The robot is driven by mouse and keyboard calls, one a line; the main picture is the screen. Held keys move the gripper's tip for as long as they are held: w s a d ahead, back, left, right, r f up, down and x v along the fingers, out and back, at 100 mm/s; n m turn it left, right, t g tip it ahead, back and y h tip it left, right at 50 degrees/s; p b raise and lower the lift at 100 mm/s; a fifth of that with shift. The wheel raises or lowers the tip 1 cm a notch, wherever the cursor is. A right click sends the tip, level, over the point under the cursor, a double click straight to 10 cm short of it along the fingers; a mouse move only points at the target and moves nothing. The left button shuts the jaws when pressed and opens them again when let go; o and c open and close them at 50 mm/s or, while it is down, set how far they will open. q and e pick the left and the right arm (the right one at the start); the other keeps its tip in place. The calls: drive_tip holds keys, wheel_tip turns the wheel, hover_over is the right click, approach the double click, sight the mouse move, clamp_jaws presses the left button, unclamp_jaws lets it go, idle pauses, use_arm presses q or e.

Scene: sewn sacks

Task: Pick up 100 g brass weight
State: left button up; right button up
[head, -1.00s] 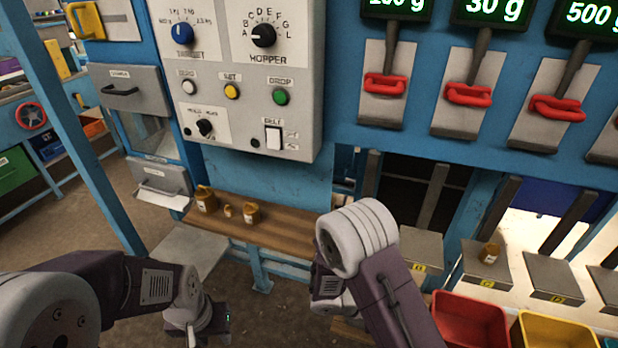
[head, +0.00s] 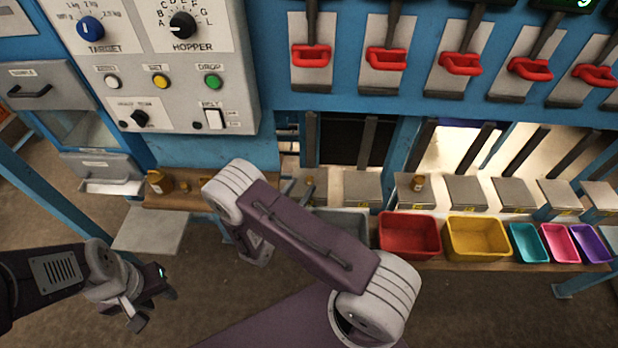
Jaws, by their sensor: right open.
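Several small brass-coloured weights show in the head view, and their markings are too small to read, so I cannot tell which is 100 g. One weight (head: 160,182) stands at the left end of the wooden shelf (head: 182,202). Smaller brown pieces beside it are partly hidden by my right arm. My left gripper (head: 154,306) is open and empty, low at the left.
A control panel (head: 160,75) with knobs and buttons is above the shelf. Red-handled levers (head: 386,58) line the blue frame. Below the platforms stand a red bin (head: 408,258), a yellow bin (head: 476,260) and smaller coloured bins. Floor is open at the lower right.

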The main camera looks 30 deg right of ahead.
sight(308, 181)
drive_tip(key=shift+d, duration=0.35)
drive_tip(key=p+x, duration=0.1)
drive_tip(key=x, duration=0.3)
drive_tip(key=shift+s+d+r+p, duration=0.15)
drive_tip(key=shift+r+p, duration=0.05)
drive_tip(key=shift+p, duration=0.1)
drive_tip(key=shift+w+d+f, duration=0.15)
drive_tip(key=shift+w+d, duration=0.1)
drive_tip(key=shift+a, duration=0.1)
drive_tip(key=c, duration=0.4)
clamp_jaws()
wheel_tip(308, 181, up, 4)
drive_tip(key=shift+r, duration=0.25)
drive_tip(key=s+d+r, duration=0.6)
drive_tip(key=s+d, duration=0.2)
drive_tip(key=shift+s+r, duration=0.3)
drive_tip(key=shift+r, duration=0.05)
